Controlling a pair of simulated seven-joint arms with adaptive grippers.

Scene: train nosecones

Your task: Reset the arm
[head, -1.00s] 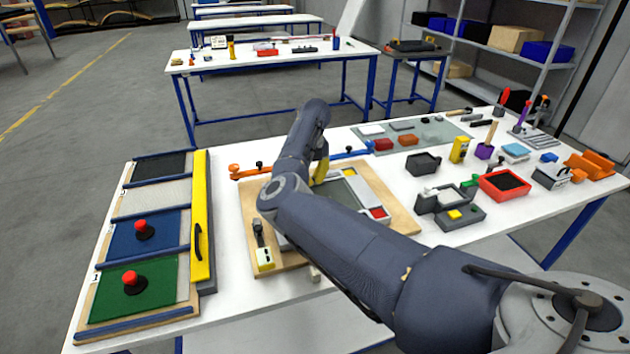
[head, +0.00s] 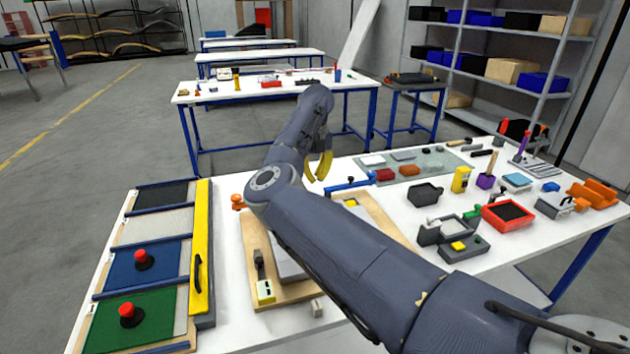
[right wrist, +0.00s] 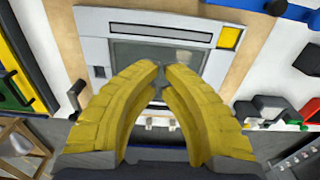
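My right arm reaches from the lower right across the table in the head view. Its gripper (head: 317,180), with two yellow curved fingers, hangs at the arm's far end, above the wooden board (head: 384,219). The right wrist view shows the fingers (right wrist: 162,72) arching inward with their tips close together and nothing seen between them. I cannot tell whether the tips touch. Below them is the grey panel (right wrist: 97,52) with a dark window and a yellow square (right wrist: 229,38). The fingers appear clear of it. My arm hides much of the board in the head view. My left gripper is not in view.
At left is a panel with red buttons (head: 142,259) and a long yellow bar (head: 202,240). At right stand a red tray (head: 508,215), a dark box (head: 425,192), a yellow device (head: 460,179) and orange parts (head: 593,194). A blue handle (head: 350,185) lies near the gripper.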

